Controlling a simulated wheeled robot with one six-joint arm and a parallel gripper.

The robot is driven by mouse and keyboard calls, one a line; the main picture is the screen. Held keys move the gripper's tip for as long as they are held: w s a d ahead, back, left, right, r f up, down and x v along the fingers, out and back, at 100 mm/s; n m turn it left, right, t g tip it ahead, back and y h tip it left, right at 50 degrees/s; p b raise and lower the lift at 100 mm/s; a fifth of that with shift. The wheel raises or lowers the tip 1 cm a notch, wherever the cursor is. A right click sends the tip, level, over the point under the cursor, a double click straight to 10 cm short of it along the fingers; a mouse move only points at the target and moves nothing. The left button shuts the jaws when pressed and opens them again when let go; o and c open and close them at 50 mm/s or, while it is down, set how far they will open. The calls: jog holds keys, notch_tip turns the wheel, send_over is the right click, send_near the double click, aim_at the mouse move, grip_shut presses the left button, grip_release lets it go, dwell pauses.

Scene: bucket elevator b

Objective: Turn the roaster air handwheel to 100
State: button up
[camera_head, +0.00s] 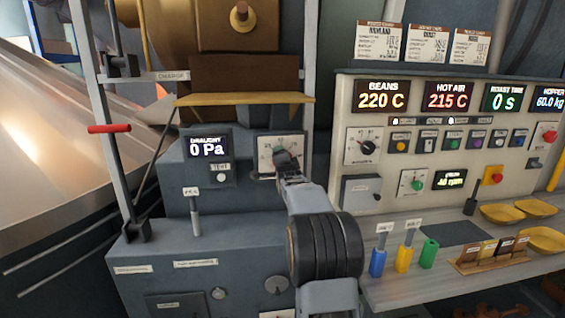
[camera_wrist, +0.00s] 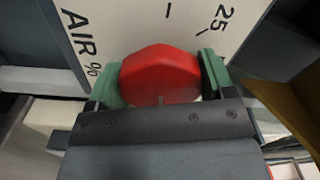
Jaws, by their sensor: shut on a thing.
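The air handwheel (camera_wrist: 160,72) is a red, faceted knob on a white dial plate (camera_wrist: 125,22) in the wrist view. The plate is marked "AIR %" and "25", with tick marks near the top. My gripper (camera_wrist: 160,85) has green fingertips on both sides of the knob and is shut on it. In the head view the dial plate (camera_head: 268,146) sits on the grey cabinet, and my gripper (camera_head: 287,160) reaches it from the front. My gripper covers most of the knob there. The rest of the scale and any pointer reading cannot be made out.
The draught display (camera_head: 207,147) reads 0 Pa, left of the dial. A brass-coloured ledge (camera_head: 245,99) runs just above the dial. An upright lever (camera_head: 195,213) stands lower left. The control panel (camera_head: 440,160) and a shelf with coloured tools and yellow bowls (camera_head: 502,213) are to the right.

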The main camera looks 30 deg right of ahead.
jog(key=shift+r+m, duration=0.15)
jog(key=shift+m, duration=0.75)
jog(key=o, duration=0.9)
jog(key=shift+s, duration=0.1)
jog(key=b+v, duration=0.3)
jog(key=v, duration=1)
jog(key=shift+s, duration=0.35)
jog(key=shift+a, duration=0.1)
